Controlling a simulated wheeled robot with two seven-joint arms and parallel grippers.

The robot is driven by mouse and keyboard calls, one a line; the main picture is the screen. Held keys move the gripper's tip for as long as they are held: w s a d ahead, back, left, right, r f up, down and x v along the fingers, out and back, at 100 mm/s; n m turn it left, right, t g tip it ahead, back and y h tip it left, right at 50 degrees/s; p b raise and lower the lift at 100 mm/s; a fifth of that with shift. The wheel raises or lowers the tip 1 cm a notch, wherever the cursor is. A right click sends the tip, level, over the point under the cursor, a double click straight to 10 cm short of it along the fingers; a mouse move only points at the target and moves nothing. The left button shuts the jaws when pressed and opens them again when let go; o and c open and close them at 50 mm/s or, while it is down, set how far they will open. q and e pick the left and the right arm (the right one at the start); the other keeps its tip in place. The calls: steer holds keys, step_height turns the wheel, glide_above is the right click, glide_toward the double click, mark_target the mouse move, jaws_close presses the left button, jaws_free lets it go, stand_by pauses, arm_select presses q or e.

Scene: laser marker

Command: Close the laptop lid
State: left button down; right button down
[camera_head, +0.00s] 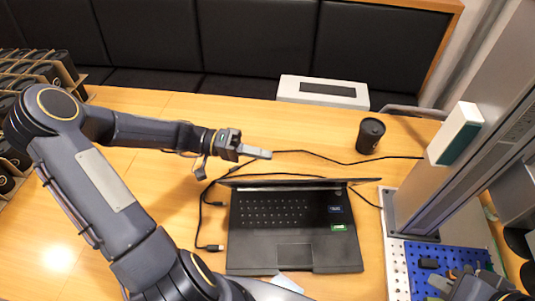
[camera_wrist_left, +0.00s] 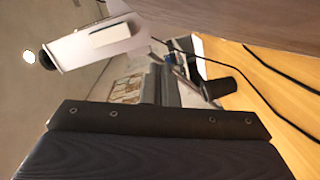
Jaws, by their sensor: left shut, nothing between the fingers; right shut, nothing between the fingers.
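The black laptop (camera_head: 295,240) is on the wooden table with its keyboard side towards me. Its lid (camera_head: 290,184) stands up at the far edge and shows almost edge-on, so its exact angle is hard to tell. My left gripper (camera_head: 262,153) is shut and empty, above the table just beyond the lid, pointing right and apart from it as far as I can tell. My right gripper (camera_head: 443,282) is at the bottom right corner, shut and empty, partly cut off by the frame, over the blue perforated plate.
A black cup (camera_head: 370,136) stands beyond the laptop. A white box (camera_head: 322,92) is at the table's far edge. Black cables (camera_head: 300,152) run behind and left of the laptop. The laser marker's column (camera_head: 440,190) and blue plate (camera_head: 465,262) are at the right. Boxed cups (camera_head: 35,75) are far left.

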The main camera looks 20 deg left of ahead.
arm_select(q)
steer(key=v, duration=0.7)
steer(key=w+d+r+m+g+y+p, duration=0.35)
steer(key=d+r+m+g+y, duration=0.25)
steer(key=d+r+m+y, duration=0.55)
steer(key=shift+m, duration=0.35)
steer(key=x, duration=0.3)
steer(key=s+p+x, duration=0.1)
steer(key=x, duration=0.2)
steer(key=p+x, duration=0.1)
steer(key=x, duration=0.2)
steer(key=shift+s+a+f, duration=0.1)
steer(key=shift+s+f, duration=0.1)
steer(key=shift+s, duration=0.15)
steer(key=shift+s+d+f, duration=0.2)
steer(key=shift+s+f, duration=0.1)
steer(key=shift+s, duration=0.1)
steer(key=shift+t, duration=0.3)
